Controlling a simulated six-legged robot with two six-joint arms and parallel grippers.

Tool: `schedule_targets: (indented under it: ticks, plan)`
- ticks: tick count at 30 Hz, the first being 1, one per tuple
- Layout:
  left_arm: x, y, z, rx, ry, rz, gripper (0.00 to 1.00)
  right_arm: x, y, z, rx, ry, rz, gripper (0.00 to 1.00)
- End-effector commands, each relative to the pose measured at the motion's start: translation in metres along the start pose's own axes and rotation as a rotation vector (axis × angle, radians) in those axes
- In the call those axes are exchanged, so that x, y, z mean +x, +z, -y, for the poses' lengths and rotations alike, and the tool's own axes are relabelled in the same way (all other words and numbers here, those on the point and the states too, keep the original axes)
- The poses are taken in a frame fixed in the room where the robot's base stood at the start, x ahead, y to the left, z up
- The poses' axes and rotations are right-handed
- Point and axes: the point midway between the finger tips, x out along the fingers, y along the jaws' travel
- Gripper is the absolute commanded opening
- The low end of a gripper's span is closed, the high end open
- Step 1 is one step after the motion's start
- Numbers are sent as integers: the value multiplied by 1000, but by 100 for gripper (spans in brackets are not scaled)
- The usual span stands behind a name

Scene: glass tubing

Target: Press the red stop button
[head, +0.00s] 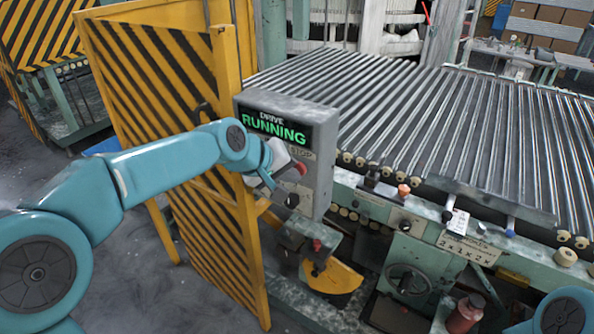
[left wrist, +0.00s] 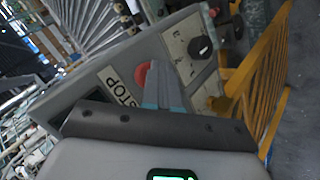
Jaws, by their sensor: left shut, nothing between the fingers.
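The grey control box (head: 322,170) stands beside the roller conveyor. Its screen (head: 275,127) reads "DRIVE RUNNING" in green. The red stop button (head: 301,168) is on the box's face below the screen. In the left wrist view the red button (left wrist: 142,75) is partly covered, next to a "STOP" label (left wrist: 118,86). My left gripper (head: 281,174) is shut and empty in front of the box face. In the left wrist view its fingertips (left wrist: 158,66) are at the button's right edge; I cannot tell whether they touch it. My right gripper is out of view.
A black knob (head: 292,200) is below the button on the same box. A yellow-and-black striped guard panel (head: 160,90) stands left of the box, close to my left arm. The roller conveyor (head: 430,130) fills the right side. A red bottle (head: 465,314) stands at bottom right.

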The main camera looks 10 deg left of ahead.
Motion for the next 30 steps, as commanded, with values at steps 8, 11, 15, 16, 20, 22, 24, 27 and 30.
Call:
schedule_targets:
  ticks: [8, 11, 15, 16, 20, 22, 24, 27, 30]
  plan:
    - [-9, 8, 8, 0, 1, -2, 0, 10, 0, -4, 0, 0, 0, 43]
    - [-11, 8, 9, 0, 1, -1, 0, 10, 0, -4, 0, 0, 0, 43]
    - [-11, 8, 8, 0, 0, -1, 0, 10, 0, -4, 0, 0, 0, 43]
    - [-11, 8, 8, 0, 0, -1, 0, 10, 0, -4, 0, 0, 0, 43]
    - [-13, 10, 11, 0, 1, -2, 0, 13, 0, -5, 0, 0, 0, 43]
    - [-16, 14, 15, 0, 1, -2, 0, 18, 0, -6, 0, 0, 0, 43]
    - [-22, 17, 19, 0, 1, -3, 0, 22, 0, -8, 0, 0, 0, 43]
    - [-28, 23, 24, 0, 1, -2, 0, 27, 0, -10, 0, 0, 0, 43]
    - [-36, 28, 29, 0, 1, -2, 0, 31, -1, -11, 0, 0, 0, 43]
